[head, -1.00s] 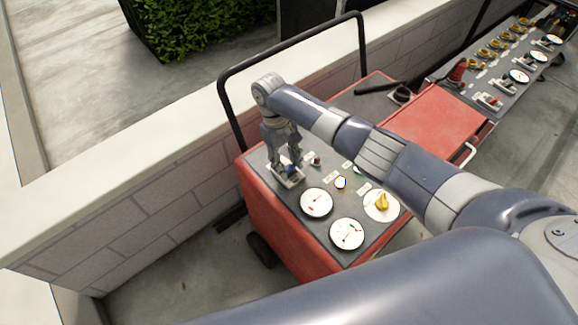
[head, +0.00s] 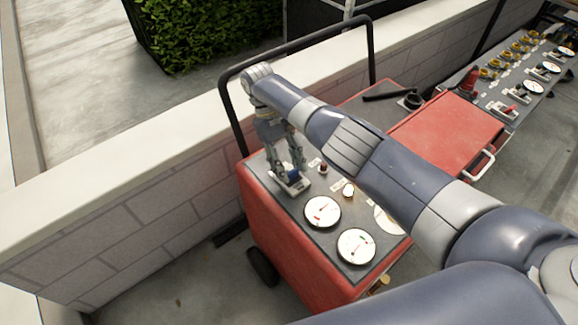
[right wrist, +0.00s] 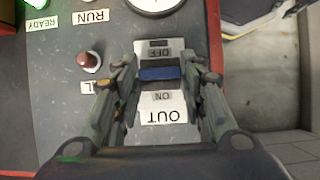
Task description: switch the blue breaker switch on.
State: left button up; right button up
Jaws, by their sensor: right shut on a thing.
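The blue breaker switch (head: 293,174) sits on a pale plate at the back left corner of the red truck's grey panel. In the right wrist view the blue switch (right wrist: 160,73) lies between an OFF label and an ON label, with an OUT label beyond. My right gripper (head: 290,169) points down at the plate and is shut on the switch, one finger on each side. Its fingers also show in the right wrist view (right wrist: 160,66). I cannot tell whether the lever is tilted to ON or OFF. My left gripper is not in view.
A red knob (right wrist: 88,62) stands beside the switch plate. Two white gauges (head: 322,211) (head: 356,246) are in front. A black handle bar (head: 225,105) rises behind the truck (head: 290,250), near a low wall (head: 130,215). My right arm crosses over the panel.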

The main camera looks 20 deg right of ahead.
jog(key=o, duration=1.1)
jog(key=shift+c, duration=0.2)
jog(key=shift+r, duration=0.1)
jog(key=shift+w+r, duration=0.15)
jog(key=shift+r, duration=1.65)
notch_tip(320, 180, up, 6)
